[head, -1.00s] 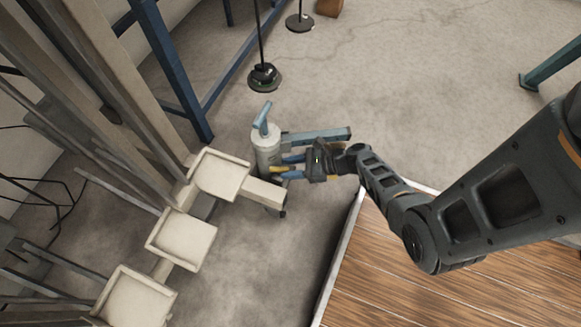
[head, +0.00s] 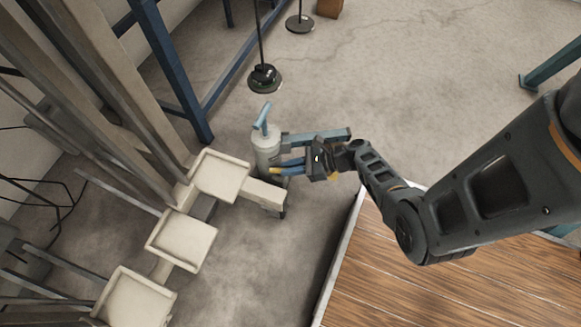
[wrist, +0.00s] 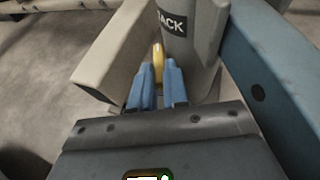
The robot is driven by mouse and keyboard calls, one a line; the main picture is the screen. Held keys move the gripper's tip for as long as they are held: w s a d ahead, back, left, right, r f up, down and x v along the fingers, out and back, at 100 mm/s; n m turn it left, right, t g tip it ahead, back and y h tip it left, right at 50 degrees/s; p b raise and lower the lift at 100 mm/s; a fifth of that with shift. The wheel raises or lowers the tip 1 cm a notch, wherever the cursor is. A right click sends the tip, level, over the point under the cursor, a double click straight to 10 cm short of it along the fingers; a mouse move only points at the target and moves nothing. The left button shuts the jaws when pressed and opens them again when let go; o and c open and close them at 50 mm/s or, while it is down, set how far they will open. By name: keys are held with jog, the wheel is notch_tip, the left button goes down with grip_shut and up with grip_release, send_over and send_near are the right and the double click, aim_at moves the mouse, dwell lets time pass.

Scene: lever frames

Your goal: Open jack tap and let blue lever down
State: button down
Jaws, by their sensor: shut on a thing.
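The jack is a pale grey cylinder (head: 266,146) standing on the floor, and its JACK label shows in the wrist view (wrist: 172,22). A blue bar (head: 325,135), seemingly the lever, reaches out to the right of the jack; it fills the right of the wrist view (wrist: 258,72). A short blue piece (head: 263,114) sticks up from the jack's top. The yellow tap (wrist: 158,62) is low on the jack's near side. My gripper (head: 281,170) comes from the right, below the blue bar, and its blue fingers (wrist: 158,80) are shut on the tap, partly hiding it.
A beige beam (head: 263,193) runs beside the jack towards beige square trays (head: 180,240). Blue rack posts (head: 172,70) stand behind. A black round base with a pole (head: 264,78) is on the floor beyond the jack. A wooden platform (head: 420,290) lies at the lower right. Open floor lies beyond.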

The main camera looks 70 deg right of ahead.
jog(key=shift+d+n+y, duration=0.1)
jog(key=shift+n+y, duration=0.2)
jog(key=c, duration=1.1)
grip_release()
